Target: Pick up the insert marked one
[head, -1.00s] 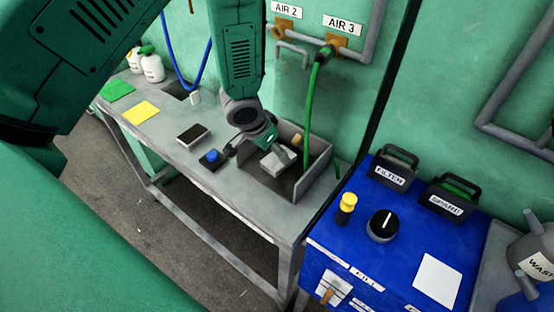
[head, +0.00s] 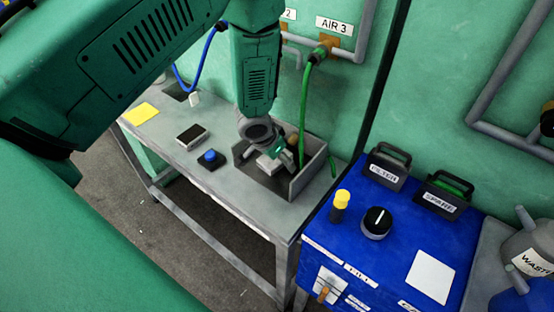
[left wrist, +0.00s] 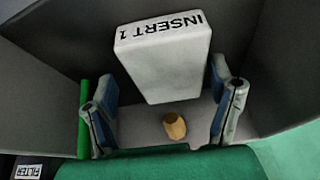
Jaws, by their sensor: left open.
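The insert marked one is a pale block (left wrist: 163,62) with a black "INSERT 1" label, upside down in the left wrist view. It stands in a grey open-topped tray (head: 311,170) on the bench and also shows in the head view (head: 268,165). My left gripper (head: 266,157) reaches down into the tray from above. In the left wrist view its fingers (left wrist: 164,92) are open, one on each side of the insert, with gaps visible. The lower part of the block's sides is partly hidden. My right gripper is not in view.
A tan peg-like piece (left wrist: 174,126) is in the tray. The tray walls rise close around the gripper. A green hose (head: 305,105) hangs beside it. A blue button (head: 210,156) and a dark box (head: 193,135) sit left; a blue cabinet (head: 400,220) stands right.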

